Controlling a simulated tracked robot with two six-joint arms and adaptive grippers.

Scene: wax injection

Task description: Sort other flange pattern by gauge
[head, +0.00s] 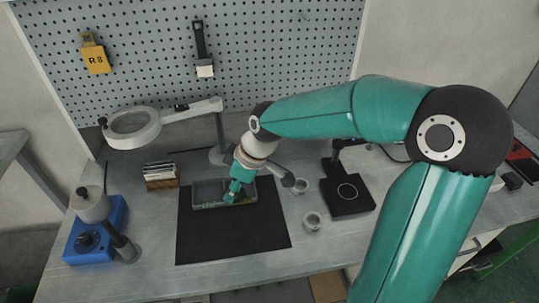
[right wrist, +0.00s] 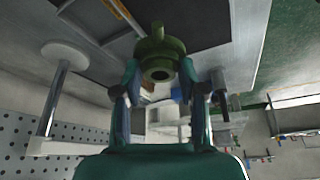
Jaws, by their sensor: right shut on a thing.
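A green flange pattern (right wrist: 158,55), a round flanged piece with a hole in its end, sits between the fingertips of my right gripper (right wrist: 160,78) in the right wrist view. The gripper is shut on it. In the head view my right gripper (head: 235,194) reaches down over the grey tray (head: 209,184) on the black mat. Some green shows low at the fingertips there, but the piece is too small to make out. My arm and gripper hide part of the tray. I cannot tell which object is the gauge. My left gripper is not in view.
A black stand with a ring (head: 347,194) is further right. A magnifier lamp (head: 134,128), a card box (head: 161,177) and a blue-based device (head: 95,240) are left. The mat's front is clear.

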